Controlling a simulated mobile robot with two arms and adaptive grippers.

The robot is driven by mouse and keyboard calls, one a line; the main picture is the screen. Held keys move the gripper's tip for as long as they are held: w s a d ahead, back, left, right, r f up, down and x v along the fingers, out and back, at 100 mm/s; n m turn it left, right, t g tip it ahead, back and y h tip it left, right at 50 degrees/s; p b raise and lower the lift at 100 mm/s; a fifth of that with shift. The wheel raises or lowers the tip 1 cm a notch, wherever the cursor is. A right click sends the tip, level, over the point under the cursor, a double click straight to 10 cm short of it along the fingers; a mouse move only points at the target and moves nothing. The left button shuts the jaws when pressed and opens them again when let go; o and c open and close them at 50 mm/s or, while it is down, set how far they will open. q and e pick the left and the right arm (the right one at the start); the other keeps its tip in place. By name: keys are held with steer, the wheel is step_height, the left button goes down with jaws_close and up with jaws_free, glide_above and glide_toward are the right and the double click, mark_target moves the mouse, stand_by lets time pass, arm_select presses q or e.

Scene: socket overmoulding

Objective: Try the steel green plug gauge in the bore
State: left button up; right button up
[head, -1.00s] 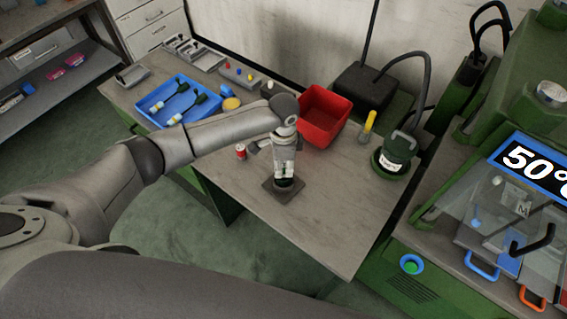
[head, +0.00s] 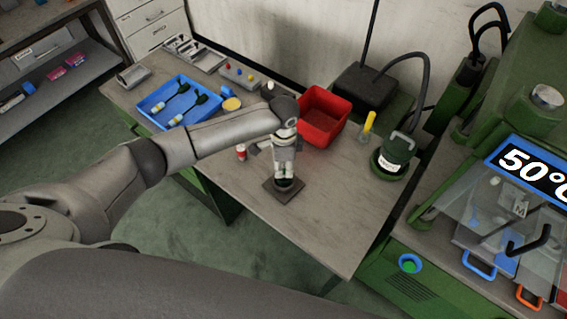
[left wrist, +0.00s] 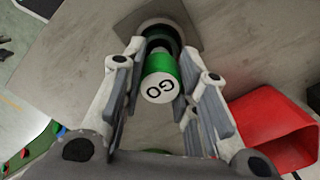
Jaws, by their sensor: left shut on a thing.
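The plug gauge (left wrist: 161,78) is a cylinder with a green band and a pale end marked GO, which faces the left wrist camera. My left gripper (head: 284,172) is shut on it, with one finger on each side. Its far end points at the dark round opening (left wrist: 160,30) of the piece on the square grey plate (head: 270,187). The gripper stands upright right above this plate. The fingers and gauge hide most of the opening, so I cannot tell how far the gauge is in it. My right gripper is not in view.
A red bin (head: 322,118) stands close behind the gripper. A small red-and-white can (head: 241,152) is left of it. A blue tray (head: 160,124) with dark-handled tools lies farther left. A green pot (head: 394,158) stands to the right. The bench front right (head: 335,225) is clear.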

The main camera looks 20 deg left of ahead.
arm_select(q)
steer(key=shift+f+b, duration=0.4)
steer(key=shift+f, duration=0.3)
stand_by(0.6)
steer(key=shift+f+b, duration=0.45)
steer(key=shift+f, duration=0.6)
stand_by(0.3)
steer(key=shift+r, duration=0.15)
stand_by(0.6)
steer(key=shift+r+p, duration=1.6)
steer(key=shift+p, duration=0.3)
steer(key=shift+r, duration=0.1)
steer(key=shift+r, duration=0.15)
steer(key=shift+r+p, duration=0.2)
steer(key=shift+p, duration=0.15)
steer(key=shift+r+p, duration=0.6)
steer(key=shift+r, duration=1.6)
